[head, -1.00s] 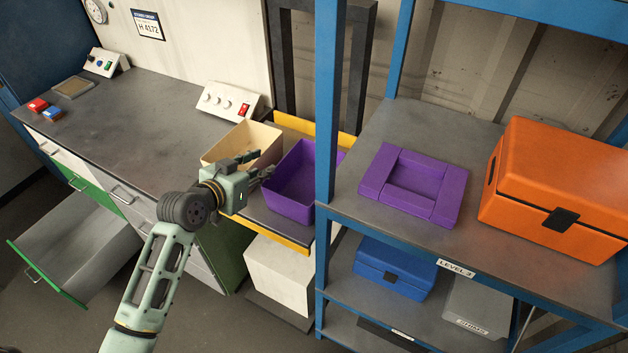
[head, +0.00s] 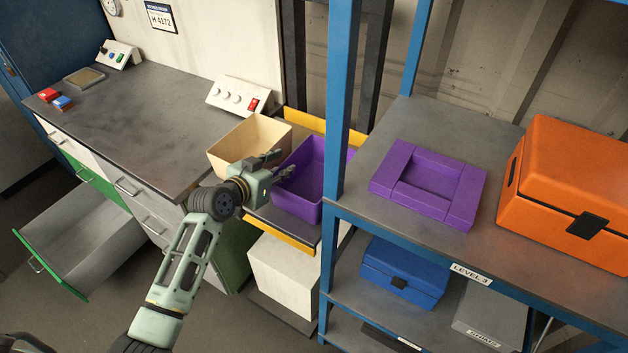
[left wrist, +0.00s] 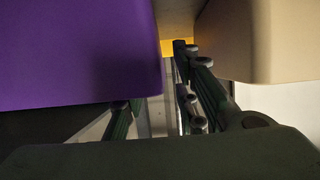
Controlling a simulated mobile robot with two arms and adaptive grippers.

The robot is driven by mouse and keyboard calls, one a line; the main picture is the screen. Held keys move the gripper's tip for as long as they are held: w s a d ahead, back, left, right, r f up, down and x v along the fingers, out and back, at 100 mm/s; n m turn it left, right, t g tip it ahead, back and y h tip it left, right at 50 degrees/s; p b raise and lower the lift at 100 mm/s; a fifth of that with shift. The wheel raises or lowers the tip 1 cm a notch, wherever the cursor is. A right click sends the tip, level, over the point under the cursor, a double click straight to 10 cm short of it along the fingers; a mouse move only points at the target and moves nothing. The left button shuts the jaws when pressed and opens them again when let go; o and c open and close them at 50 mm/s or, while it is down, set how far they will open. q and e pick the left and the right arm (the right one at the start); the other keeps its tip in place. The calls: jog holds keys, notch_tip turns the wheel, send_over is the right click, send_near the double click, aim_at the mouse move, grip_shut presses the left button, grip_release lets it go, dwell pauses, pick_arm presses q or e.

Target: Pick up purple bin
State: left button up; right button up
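The purple bin (head: 297,202) is an open-topped box standing upright on a yellow-edged grey shelf, right of the tan bin (head: 228,160). In the left wrist view the purple bin (left wrist: 75,50) fills the upper left and the tan bin (left wrist: 262,40) the upper right. My left gripper (head: 284,162) is at the purple bin's left side, in front of the tan bin, with its fingers apart. In the left wrist view, one finger shows between the bins; the other is partly hidden by the purple bin. Contact cannot be told. My right gripper is not in view.
A blue rack post (head: 340,110) stands close to the purple bin's right. A flat purple frame-shaped object (head: 428,183) and an orange case (head: 570,190) lie on the rack. A white box (head: 285,275) is below the bins. The workbench (head: 140,120) is mostly clear.

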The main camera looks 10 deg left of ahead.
aim_at(287, 165)
pick_arm(q)
jog(key=shift+x, duration=1.8)
jog(key=shift+a+f, duration=0.1)
grip_shut()
